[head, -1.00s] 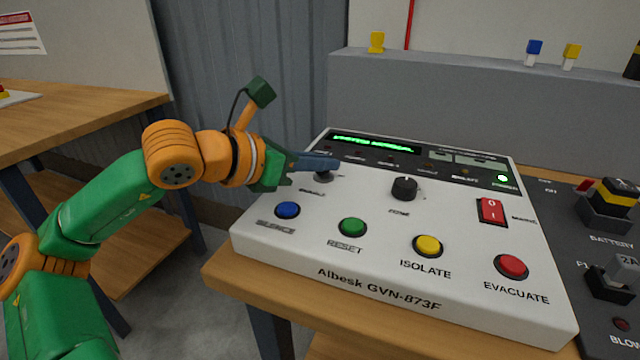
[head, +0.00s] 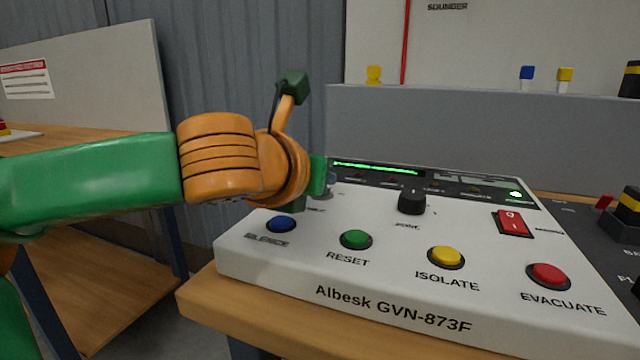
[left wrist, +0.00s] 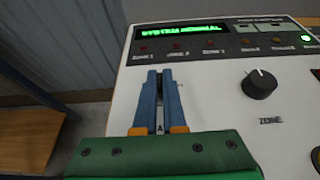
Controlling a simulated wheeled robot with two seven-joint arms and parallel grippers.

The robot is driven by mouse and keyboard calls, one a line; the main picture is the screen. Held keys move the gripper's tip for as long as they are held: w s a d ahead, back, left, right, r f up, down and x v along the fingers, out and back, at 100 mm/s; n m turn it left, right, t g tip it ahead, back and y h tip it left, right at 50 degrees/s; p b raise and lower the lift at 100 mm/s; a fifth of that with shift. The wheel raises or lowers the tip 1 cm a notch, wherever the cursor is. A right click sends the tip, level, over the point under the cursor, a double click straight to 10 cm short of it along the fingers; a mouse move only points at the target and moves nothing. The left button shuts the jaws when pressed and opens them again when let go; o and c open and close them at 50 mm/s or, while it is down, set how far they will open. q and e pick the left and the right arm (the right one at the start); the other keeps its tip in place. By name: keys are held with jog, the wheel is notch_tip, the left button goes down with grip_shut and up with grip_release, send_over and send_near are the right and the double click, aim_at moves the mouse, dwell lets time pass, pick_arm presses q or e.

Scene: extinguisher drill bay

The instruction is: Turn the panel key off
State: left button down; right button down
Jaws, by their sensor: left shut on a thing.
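The white alarm panel (head: 330,275) stands on a wooden bench; its left part is beneath my left gripper. My left gripper (head: 331,179) is at the panel's upper left, where the key switch sits. In the left wrist view its two blue fingers (left wrist: 162,78) are close together, pointing at the panel below the green display. They are shut on the panel key, which is mostly hidden between them, so I cannot tell its angle. My right gripper is not in view.
The black zone knob (head: 411,202) stands right of the gripper. Blue, green, yellow and red buttons line the panel's front, with a red rocker switch (head: 513,223) at right. A grey ledge (head: 450,125) runs behind. Another wooden bench (head: 105,280) is at left.

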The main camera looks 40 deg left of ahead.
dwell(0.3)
pick_arm(q)
jog(key=c, duration=1)
grip_release()
jog(key=v, duration=0.7)
jog(key=shift+s, duration=0.1)
